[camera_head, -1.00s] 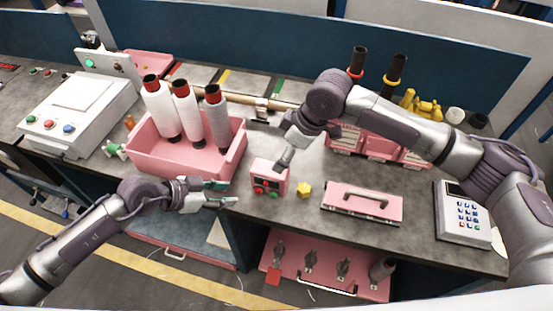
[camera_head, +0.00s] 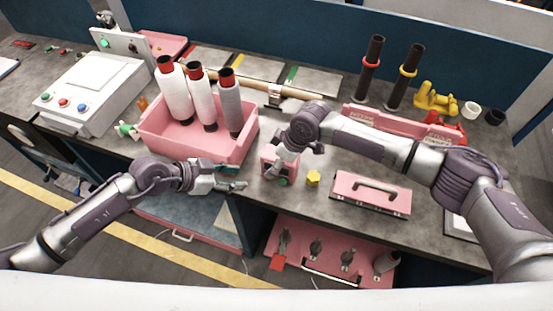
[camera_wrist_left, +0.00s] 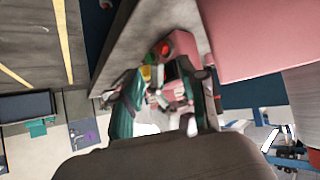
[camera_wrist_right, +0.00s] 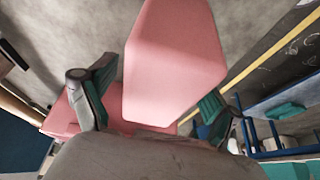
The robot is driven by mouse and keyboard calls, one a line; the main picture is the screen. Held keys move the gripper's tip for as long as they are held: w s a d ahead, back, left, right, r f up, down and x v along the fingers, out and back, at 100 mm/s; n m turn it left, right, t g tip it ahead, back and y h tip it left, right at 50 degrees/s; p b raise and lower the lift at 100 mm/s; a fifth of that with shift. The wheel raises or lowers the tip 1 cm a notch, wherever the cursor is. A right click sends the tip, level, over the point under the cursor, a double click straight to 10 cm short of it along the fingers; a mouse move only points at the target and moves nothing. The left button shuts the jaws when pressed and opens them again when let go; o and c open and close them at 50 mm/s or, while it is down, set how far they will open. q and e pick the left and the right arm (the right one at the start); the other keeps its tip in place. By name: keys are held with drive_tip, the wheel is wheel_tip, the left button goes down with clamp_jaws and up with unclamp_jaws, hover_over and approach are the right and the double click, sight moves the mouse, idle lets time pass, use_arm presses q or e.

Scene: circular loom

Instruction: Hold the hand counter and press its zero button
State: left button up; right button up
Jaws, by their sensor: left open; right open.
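The hand counter is a small pink box (camera_head: 267,167) near the front edge of the table, partly covered by my right gripper in the head view. Its green button (camera_head: 283,182) shows low on its front. In the right wrist view the plain pink body of the counter (camera_wrist_right: 175,65) lies between the open fingers of my right gripper (camera_wrist_right: 155,100); contact cannot be told. My left gripper (camera_head: 238,178) is open to the left of the counter, apart from it. In the left wrist view a red button (camera_wrist_left: 163,47) shows beyond its open fingers (camera_wrist_left: 165,105).
A pink bin (camera_head: 185,145) with several thread cones stands close behind my left gripper. A yellow nut (camera_head: 313,178) lies right of the counter, then a pink case with a handle (camera_head: 372,194). A white machine (camera_head: 88,100) stands at the left.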

drive_tip(key=shift+c, duration=0.2)
drive_tip(key=c, duration=1.3)
use_arm(q)
drive_tip(key=shift+c, duration=0.6)
use_arm(e)
drive_tip(key=shift+c, duration=0.7)
use_arm(q)
drive_tip(key=shift+s+d+r+m, duration=0.15)
drive_tip(key=shift+s+d+m, duration=0.05)
drive_tip(key=shift+s+m, duration=0.2)
drive_tip(key=c, duration=0.3)
drive_tip(key=s+m, duration=0.1)
drive_tip(key=m, duration=0.1)
drive_tip(key=s+r+m+y, duration=0.1)
drive_tip(key=m, duration=0.1)
drive_tip(key=s+m+g+y, duration=0.1)
drive_tip(key=shift+s+d+r+m, duration=0.1)
drive_tip(key=shift+s+r+m, duration=0.1)
drive_tip(key=shift+r+m, duration=0.2)
clamp_jaws()
drive_tip(key=shift+s+a+r+m+y, duration=0.3)
drive_tip(key=shift+m+y, duration=0.2)
drive_tip(key=shift+m, duration=0.2)
